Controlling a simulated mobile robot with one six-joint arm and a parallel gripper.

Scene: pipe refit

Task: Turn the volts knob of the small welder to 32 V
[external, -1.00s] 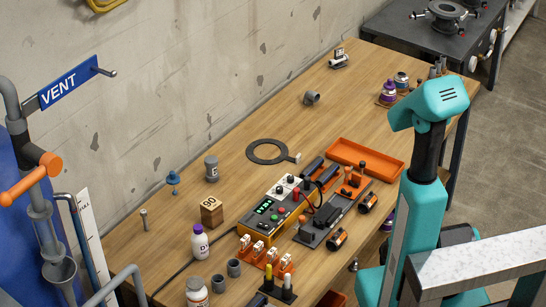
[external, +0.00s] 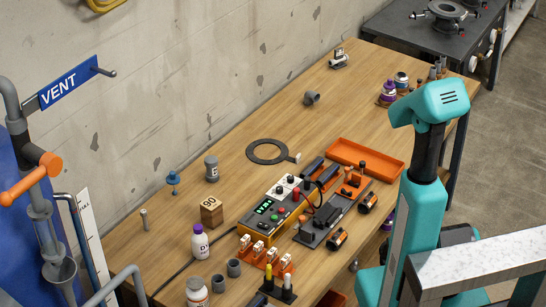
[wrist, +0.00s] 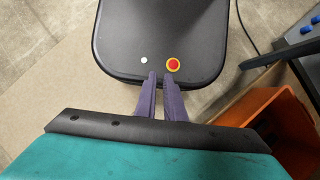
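The small welder (external: 262,228) is a yellow-orange box with a dark front panel on the workbench. It has a lit green display (external: 264,206), too small to read. Dark knobs sit on its white panel (external: 285,187). I cannot tell which is the volts knob or where it points. My gripper (wrist: 160,74) shows in the wrist view as two purple fingers with a narrow gap between them and nothing held. It is over my own base, away from the welder. In the external view my arm stands at the right, and my gripper is hidden.
The bench (external: 330,110) has free room at the back. Around the welder are an orange tray (external: 365,159), a black ring (external: 266,151), a wooden block (external: 211,211), a white bottle (external: 200,243) and orange clips (external: 266,254). An orange bin (wrist: 275,125) shows in the wrist view.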

